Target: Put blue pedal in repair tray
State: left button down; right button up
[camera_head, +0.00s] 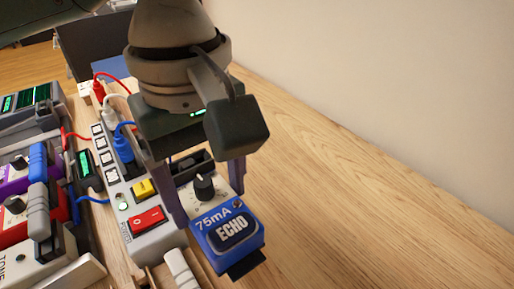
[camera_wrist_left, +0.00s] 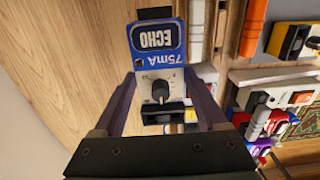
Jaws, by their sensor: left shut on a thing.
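The blue pedal (camera_head: 228,236) is marked "75mA ECHO" and has a white panel with a black knob. My left gripper (camera_head: 208,190) is shut on the blue pedal, with one finger on each side of it. In the left wrist view the pedal (camera_wrist_left: 158,62) sits between the two purple-grey fingers of the left gripper (camera_wrist_left: 162,95). I cannot tell how far it is above the wooden table. I cannot make out the repair tray for certain in either view. My right gripper is not in view.
A power strip (camera_head: 157,236) with a red switch, yellow button and plugged cables stands just left of the gripper. Purple (camera_head: 14,178) and red (camera_head: 22,220) pedals lie farther left. The wooden table (camera_head: 350,200) is clear to the right, up to a pale wall (camera_head: 400,60).

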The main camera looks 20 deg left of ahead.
aim_at(210, 198)
pick_arm(q)
notch_tip(210, 198, down, 4)
jog(key=shift+r+b, duration=0.1)
jog(key=shift+b, duration=0.25)
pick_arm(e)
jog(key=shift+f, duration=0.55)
pick_arm(q)
notch_tip(210, 198, down, 4)
jog(key=shift+r+b, duration=0.2)
jog(key=shift+b, duration=0.4)
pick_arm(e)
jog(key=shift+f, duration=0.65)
pick_arm(q)
jog(key=shift+f, duration=0.3)
jog(key=shift+c, duration=1)
grip_release()
jog(key=shift+f, duration=0.15)
